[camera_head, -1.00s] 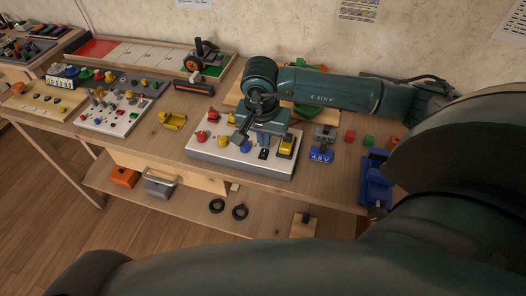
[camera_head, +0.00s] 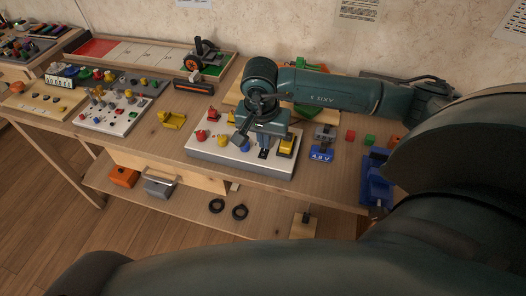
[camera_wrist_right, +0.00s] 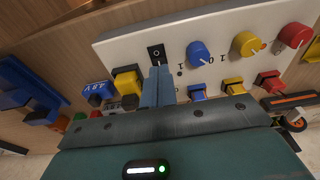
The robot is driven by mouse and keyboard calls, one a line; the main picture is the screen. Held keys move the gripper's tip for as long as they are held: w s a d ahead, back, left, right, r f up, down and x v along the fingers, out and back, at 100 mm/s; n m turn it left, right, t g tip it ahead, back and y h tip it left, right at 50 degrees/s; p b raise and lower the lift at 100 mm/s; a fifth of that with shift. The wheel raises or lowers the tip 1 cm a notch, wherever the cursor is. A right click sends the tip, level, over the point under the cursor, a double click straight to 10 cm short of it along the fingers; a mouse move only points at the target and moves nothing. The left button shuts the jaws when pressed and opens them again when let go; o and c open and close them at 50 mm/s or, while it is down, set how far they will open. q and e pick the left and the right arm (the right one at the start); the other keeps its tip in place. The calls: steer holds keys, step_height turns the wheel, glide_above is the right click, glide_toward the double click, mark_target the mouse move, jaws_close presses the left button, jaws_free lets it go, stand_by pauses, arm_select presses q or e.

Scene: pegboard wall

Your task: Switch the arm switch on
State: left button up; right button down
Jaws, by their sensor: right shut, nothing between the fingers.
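A white control panel (camera_head: 215,153) lies on the workbench. It carries a small black rocker switch (camera_head: 263,154) near its front edge; this also shows in the wrist view (camera_wrist_right: 156,53). I see no label naming it the arm switch. My right gripper (camera_head: 264,146) points down over the panel, just behind the rocker. In the wrist view its two blue-grey fingers (camera_wrist_right: 159,76) are together and empty, with their tips close to the rocker's near side. I cannot tell whether they touch it. My left gripper is not in view.

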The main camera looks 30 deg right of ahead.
steer(key=shift+f+b, duration=0.6)
steer(key=shift+f, duration=0.1)
steer(key=shift+r, duration=0.15)
steer(key=shift+r+p, duration=2)
steer(key=shift+r, duration=1.4)
